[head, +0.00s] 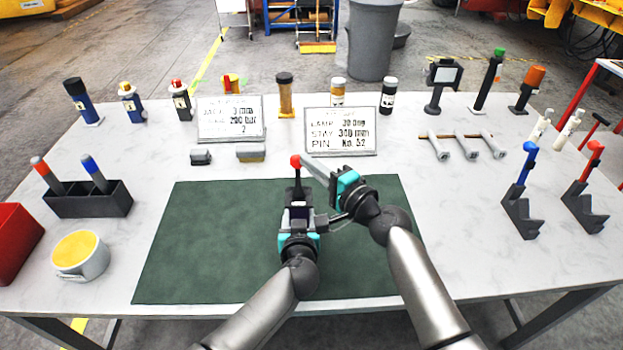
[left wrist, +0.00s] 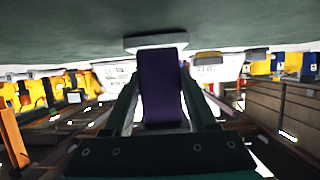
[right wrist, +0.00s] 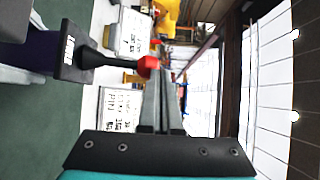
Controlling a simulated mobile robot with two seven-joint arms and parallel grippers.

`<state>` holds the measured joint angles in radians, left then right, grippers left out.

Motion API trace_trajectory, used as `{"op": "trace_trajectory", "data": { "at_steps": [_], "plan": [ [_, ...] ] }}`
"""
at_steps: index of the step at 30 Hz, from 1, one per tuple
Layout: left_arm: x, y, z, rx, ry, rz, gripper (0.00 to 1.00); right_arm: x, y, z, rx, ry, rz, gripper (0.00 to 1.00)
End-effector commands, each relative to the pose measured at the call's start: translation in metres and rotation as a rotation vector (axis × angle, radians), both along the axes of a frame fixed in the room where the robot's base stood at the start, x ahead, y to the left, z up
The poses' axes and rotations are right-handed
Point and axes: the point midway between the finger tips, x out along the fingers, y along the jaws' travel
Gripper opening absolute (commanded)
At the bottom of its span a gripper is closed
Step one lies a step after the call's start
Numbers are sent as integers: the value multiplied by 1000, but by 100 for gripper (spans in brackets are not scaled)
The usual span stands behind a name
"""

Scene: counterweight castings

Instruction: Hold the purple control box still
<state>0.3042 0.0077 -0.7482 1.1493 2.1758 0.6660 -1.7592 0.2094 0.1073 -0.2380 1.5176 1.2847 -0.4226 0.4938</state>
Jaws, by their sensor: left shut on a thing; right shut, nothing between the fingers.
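The purple control box (head: 298,198) stands over the green mat (head: 200,240), with a dark lever topped by a red ball (head: 295,161). My left gripper (head: 298,215) is shut on the box from the near side; the left wrist view shows the purple body (left wrist: 162,85) between its fingers. My right gripper (head: 305,161) is shut and empty, its fingertips right beside the red ball. The right wrist view shows the ball (right wrist: 149,63) next to the closed fingertips (right wrist: 165,76); whether they touch I cannot tell. The grippers hide the box's lower part in the head view.
Two sign cards (head: 340,131) (head: 230,118) stand behind the mat. Blue (head: 523,200) and red (head: 586,200) lever stands are on the right. The mat's left part is clear.

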Motion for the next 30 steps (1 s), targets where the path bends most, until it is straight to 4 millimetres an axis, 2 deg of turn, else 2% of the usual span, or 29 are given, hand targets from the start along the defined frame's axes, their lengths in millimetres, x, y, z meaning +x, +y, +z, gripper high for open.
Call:
{"op": "trace_trajectory", "data": {
  "at_steps": [11, 30],
  "plan": [
    [-1, -4, 2, 0, -5, -9, 0, -4, -7, 5, 0, -6, -6, 0],
    [1, -2, 3, -1, -6, -5, 0, -79, -63, 38, -3, 0, -2, 0]
  ]
}}
